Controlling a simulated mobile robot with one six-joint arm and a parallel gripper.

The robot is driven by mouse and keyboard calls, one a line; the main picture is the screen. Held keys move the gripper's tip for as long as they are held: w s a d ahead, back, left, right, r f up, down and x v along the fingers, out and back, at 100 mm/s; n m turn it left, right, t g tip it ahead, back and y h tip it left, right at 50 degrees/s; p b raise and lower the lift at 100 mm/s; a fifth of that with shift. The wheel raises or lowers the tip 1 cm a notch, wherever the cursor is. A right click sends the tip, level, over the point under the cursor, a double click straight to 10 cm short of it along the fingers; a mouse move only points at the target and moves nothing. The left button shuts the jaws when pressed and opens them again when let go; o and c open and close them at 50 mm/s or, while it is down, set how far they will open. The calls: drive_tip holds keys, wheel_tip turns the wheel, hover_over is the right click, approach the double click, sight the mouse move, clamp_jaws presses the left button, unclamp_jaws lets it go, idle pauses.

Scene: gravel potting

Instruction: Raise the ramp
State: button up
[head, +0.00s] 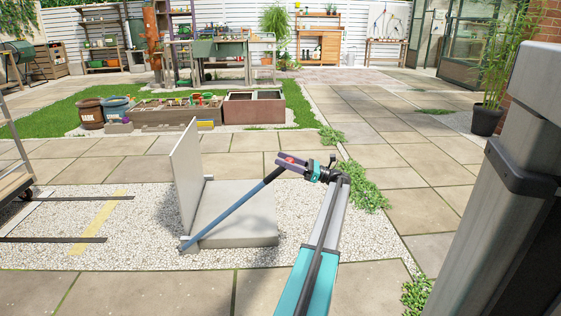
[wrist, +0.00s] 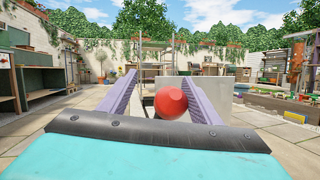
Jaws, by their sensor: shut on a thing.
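The ramp (head: 187,165) is a pale grey panel standing nearly upright at the left edge of a low grey platform (head: 245,205) on gravel. A blue lever (head: 235,208) slants from a pivot at the platform's front left corner up and right to my gripper (head: 290,160). In the wrist view, the lever's red knob (wrist: 171,103) sits between the purple fingers of my gripper (wrist: 165,98). My gripper is shut on the knob. A grey panel (wrist: 225,93) shows behind it; the lever's shaft is hidden there.
A wheeled trolley (head: 15,187) stands at the left by dark rails (head: 52,240) and a yellow strip (head: 98,222). Raised planters (head: 254,109) and barrels (head: 90,114) stand farther back. Open paving (head: 385,157) lies behind and right of the platform.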

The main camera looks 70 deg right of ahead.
drive_tip(key=shift+y, duration=0.3)
drive_tip(key=r+p, duration=0.2)
drive_tip(key=r, duration=0.1)
drive_tip(key=a+r+p, duration=0.1)
drive_tip(key=r+p, duration=0.1)
drive_tip(key=shift+s, duration=0.25)
clamp_jaws()
drive_tip(key=shift+w+d, duration=0.1)
drive_tip(key=shift+f, duration=0.1)
